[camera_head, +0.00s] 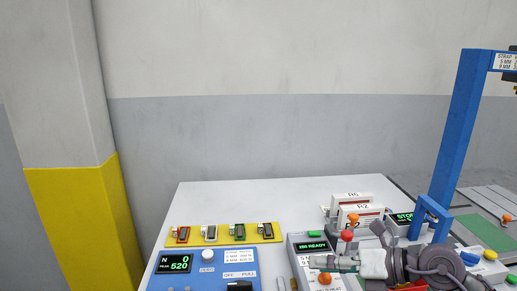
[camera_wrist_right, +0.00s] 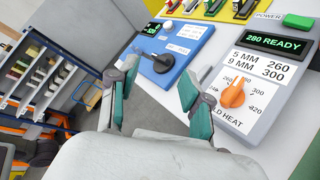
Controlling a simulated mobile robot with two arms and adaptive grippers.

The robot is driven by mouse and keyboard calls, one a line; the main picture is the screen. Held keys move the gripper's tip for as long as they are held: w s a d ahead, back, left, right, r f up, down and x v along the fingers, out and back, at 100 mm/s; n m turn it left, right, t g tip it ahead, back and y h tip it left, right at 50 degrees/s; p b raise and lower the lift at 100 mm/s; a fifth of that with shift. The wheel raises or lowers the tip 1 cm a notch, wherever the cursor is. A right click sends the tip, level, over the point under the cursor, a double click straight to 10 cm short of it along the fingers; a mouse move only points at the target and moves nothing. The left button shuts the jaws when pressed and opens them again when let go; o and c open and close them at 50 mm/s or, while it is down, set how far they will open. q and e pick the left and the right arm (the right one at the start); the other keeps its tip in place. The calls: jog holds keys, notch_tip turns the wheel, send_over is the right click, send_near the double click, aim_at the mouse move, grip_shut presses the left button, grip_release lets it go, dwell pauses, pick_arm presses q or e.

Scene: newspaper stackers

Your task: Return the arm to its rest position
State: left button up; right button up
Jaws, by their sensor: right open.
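My right arm (camera_head: 432,261) reaches in at the lower right of the head view, over the right part of the white table (camera_head: 225,201). Its gripper (camera_head: 322,264) points left, in front of the grey control box. In the wrist view the right gripper (camera_wrist_right: 163,95) shows two teal-padded fingers spread apart with nothing between them. The blue gauge box (camera_wrist_right: 172,50) and the grey control box (camera_wrist_right: 262,85) with its orange knob (camera_wrist_right: 233,94) lie beyond the fingers. My left gripper is in neither view.
A yellow strip (camera_head: 268,233) with several small clamps lies behind the blue box. White R6 and R2 boxes (camera_head: 352,206) stand behind the arm. A blue post (camera_head: 459,130) rises at right. A rack (camera_wrist_right: 40,70) of small items shows at left in the wrist view.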

jog(key=s+a+r+m+t+y, duration=0.2)
jog(key=a+r+m+t+y, duration=0.2)
jog(key=r+m+y, duration=0.15)
jog(key=d+r+m+t+h, duration=0.2)
jog(key=d+m+t+h, duration=0.3)
jog(key=m+t, duration=0.45)
jog(key=s+d+f+m+g+h, duration=0.2)
jog(key=d+f+m+h, duration=0.3)
jog(key=f+m+h, duration=0.35)
jog(key=s+d+f+m+g+h, duration=0.25)
jog(key=d+f+m+h, duration=0.25)
jog(key=f+m+h, duration=0.35)
jog(key=s+a+f+m+g+y, duration=0.2)
jog(key=s+f+g, duration=0.4)
jog(key=s+f, duration=0.3)
jog(key=s+a+f+m+g+y, duration=0.3)
jog(key=s+f+g, duration=0.35)
jog(key=s, duration=0.45)
notch_tip(320, 180, down, 25)
jog(key=s, duration=0.1)
jog(key=s+d+f+g, duration=0.2)
jog(key=s+d+f, duration=0.1)
jog(key=s+f, duration=1.4)
jog(key=shift+f+n+h, duration=0.2)
jog(key=shift+n+h, duration=0.1)
jog(key=shift+h, duration=0.05)
